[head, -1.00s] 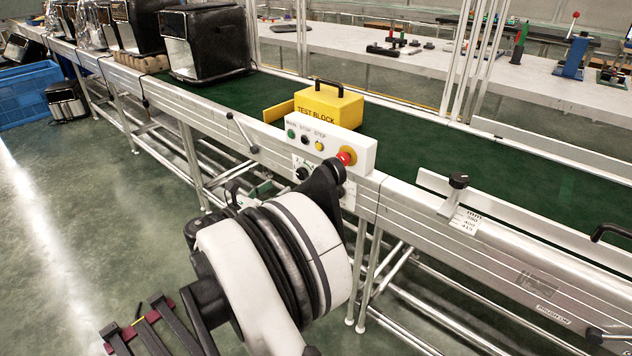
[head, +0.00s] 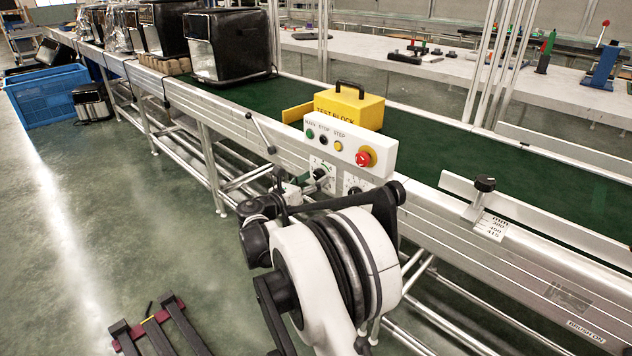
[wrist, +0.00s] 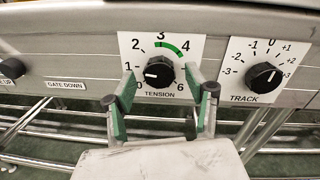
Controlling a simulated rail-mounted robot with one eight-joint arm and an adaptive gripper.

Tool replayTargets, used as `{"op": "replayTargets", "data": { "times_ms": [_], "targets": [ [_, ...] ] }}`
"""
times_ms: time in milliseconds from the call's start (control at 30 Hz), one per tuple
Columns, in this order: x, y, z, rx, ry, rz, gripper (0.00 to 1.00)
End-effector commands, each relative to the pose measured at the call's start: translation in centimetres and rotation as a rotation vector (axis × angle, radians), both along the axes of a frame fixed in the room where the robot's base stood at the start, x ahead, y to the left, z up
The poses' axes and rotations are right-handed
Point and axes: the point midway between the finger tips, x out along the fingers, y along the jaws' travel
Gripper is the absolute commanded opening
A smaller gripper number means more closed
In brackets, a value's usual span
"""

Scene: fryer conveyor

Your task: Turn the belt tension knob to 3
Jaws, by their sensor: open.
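The black tension knob (wrist: 159,71) sits on a white dial plate (wrist: 147,48) marked 0 to 6, with a green arc from about 3 to 4. Its white pointer mark faces left and slightly down, between 0 and 1. My gripper (wrist: 158,80) is open, its green-padded fingers on either side of the knob. Whether a pad touches the knob I cannot tell. The right finger hides the 5. In the head view the tension knob (head: 320,174) shows below the button box, with my gripper (head: 292,190) partly hidden beside it.
The track knob (wrist: 263,77) is close on the right of the tension dial. A black knob (wrist: 12,68) is at the far left, near a "GATE DOWN" label (wrist: 66,86). A button box (head: 350,148) with a red stop button (head: 365,157) overhangs the dials. A yellow test block (head: 350,108) sits on the belt.

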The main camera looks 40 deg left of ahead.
Motion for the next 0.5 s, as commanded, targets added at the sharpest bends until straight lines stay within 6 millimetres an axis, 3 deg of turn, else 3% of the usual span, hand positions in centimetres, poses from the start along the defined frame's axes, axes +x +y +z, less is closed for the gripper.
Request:
{"op": "replayTargets", "data": {
  "times_ms": [200,467,500],
  "targets": [
    [1.32,-0.07,-0.01,0.000,0.000,0.000,0.50],
    [1.38,-0.06,0.04,0.000,0.000,0.000,0.50],
    [1.38,-0.06,0.04,0.000,0.000,0.000,0.46]
  ]
}}
